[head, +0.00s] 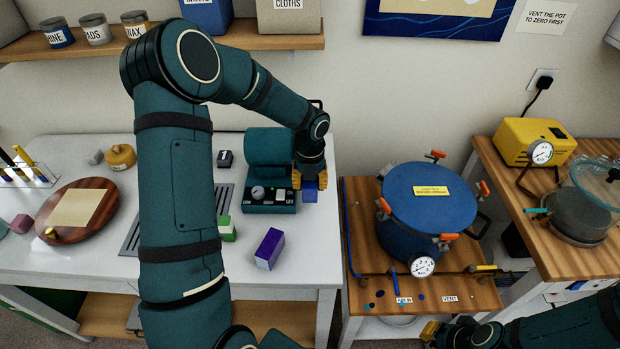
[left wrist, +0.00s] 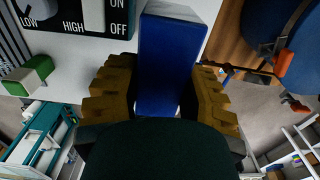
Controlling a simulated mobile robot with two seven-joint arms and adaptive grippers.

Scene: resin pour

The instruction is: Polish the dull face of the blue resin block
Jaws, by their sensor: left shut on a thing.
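My left gripper (head: 311,183) is shut on the blue resin block (head: 310,195), just right of a teal machine (head: 270,150) on the white table. In the left wrist view the blue block (left wrist: 168,60) sits between the two yellow-brown fingers (left wrist: 165,95) and points away from the palm. The machine's control panel (left wrist: 85,15) shows LOW, HIGH, ON and OFF markings. I cannot tell whether the block touches the machine, nor which face is dull. My right gripper (head: 450,331) is at the bottom edge, partly cut off; its opening is unclear.
A purple block (head: 269,248) and a green-and-white block (head: 227,228) lie on the table before the machine. A round wooden board (head: 105,185) with a sheet is at left. A blue pressure pot (head: 430,205) stands on a wooden stand to the right.

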